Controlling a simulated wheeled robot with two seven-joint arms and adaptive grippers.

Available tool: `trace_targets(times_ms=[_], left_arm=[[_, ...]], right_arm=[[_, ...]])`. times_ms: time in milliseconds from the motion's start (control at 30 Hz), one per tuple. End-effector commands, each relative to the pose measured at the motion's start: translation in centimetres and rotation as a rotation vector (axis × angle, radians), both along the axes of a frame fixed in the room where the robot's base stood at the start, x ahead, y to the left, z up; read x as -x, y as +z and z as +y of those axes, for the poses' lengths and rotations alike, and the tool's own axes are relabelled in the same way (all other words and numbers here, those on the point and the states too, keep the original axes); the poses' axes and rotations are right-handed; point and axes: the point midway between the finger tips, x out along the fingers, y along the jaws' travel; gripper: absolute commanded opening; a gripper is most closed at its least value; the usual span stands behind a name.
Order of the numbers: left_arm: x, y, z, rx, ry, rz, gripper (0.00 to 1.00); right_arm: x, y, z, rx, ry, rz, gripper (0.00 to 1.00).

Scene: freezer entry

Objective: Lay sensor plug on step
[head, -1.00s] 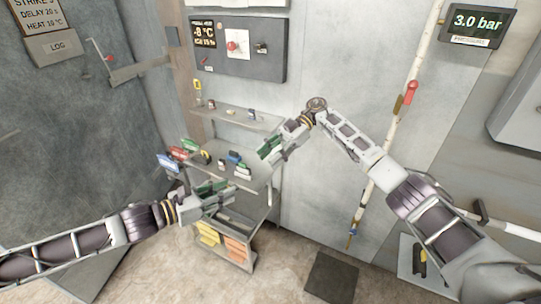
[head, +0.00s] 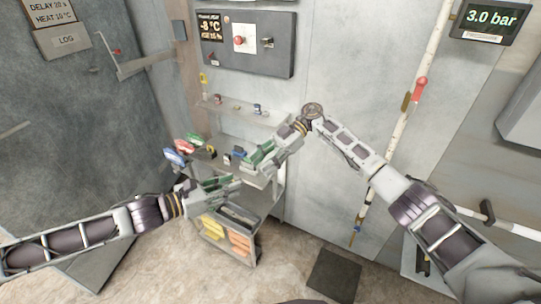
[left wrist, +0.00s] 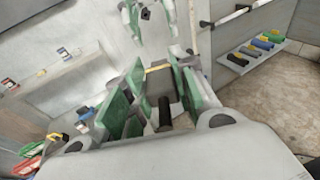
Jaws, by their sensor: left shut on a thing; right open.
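My left gripper (head: 224,187) is shut in front of the trolley's lower part. In the left wrist view a dark, cylinder-like piece (left wrist: 164,112) sits between its green fingers; it appears to be the sensor plug, but its shape is mostly hidden. My right gripper (head: 258,156) is open over the right part of the trolley's top. Its spread green fingers also show at the top of the left wrist view (left wrist: 150,18). A narrow raised ledge (head: 232,110) against the wall, above the trolley top, may be the step; I cannot tell for sure.
Red and blue packs (head: 185,148) and small dark items (head: 232,156) stand on the trolley top. A control panel (head: 247,45) is on the wall above. A white pole (head: 395,140) stands right. A dark mat (head: 333,274) lies on the floor.

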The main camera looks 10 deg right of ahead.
Motion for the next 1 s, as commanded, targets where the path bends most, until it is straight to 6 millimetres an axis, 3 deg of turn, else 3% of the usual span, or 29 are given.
trace_targets(times_ms=[500, 1000], left_arm=[[0.0, 0.0, 0.0, 0.0, 0.0, 0.0, 0.0], [0.0, 0.0, 0.0, 0.0, 0.0, 0.0, 0.0]], right_arm=[[2.4, -2.2, 4.7, 0.0, 0.0, 0.001, 0.44], [2.7, -2.5, 5.4, 0.0, -0.001, 0.0, 0.44]])
